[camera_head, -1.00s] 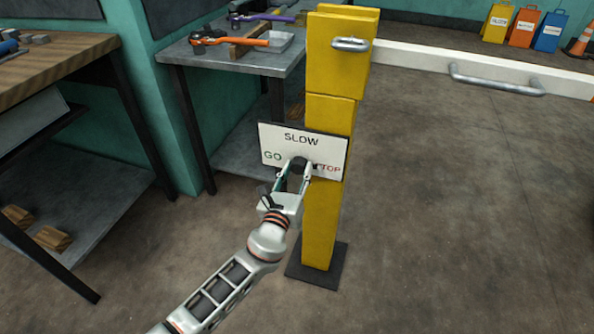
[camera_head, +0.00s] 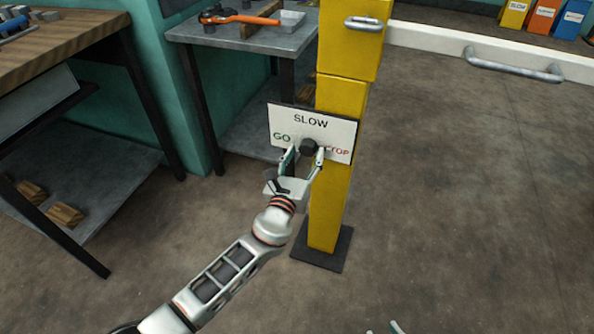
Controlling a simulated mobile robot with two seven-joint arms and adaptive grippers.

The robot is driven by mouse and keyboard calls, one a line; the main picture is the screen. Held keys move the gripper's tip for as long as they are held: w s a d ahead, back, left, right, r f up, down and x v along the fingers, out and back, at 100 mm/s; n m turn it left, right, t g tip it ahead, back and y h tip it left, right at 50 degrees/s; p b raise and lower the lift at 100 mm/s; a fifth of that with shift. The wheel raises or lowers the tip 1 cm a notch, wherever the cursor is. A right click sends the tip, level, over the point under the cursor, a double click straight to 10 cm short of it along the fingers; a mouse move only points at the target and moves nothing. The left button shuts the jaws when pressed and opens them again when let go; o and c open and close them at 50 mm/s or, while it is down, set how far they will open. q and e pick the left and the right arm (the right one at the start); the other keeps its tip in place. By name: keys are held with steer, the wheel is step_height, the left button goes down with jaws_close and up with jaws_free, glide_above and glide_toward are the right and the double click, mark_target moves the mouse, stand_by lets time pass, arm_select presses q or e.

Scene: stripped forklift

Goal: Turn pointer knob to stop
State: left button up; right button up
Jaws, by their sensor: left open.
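A dark round knob (camera_head: 308,147) sits low on a white sign plate (camera_head: 338,131) marked GO at left, SLOW at top and STOP at right. The plate is on a yellow post (camera_head: 331,205). I cannot make out which way the knob's pointer faces. My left gripper (camera_head: 305,154) is open, with one fingertip at each side of the knob, just below its middle. I cannot tell whether the fingers touch it. The right fingertip covers part of the word STOP. Pale tips of my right gripper (camera_head: 385,328) just show at the bottom edge.
A grey table (camera_head: 260,42) with an orange-handled tool (camera_head: 240,19) stands behind the post at left. A wooden-topped bench (camera_head: 60,45) is at far left. A metal handle (camera_head: 514,68) is on the low white wall at upper right. The floor right of the post is clear.

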arm_select(q)
steer(key=v, duration=1.1)
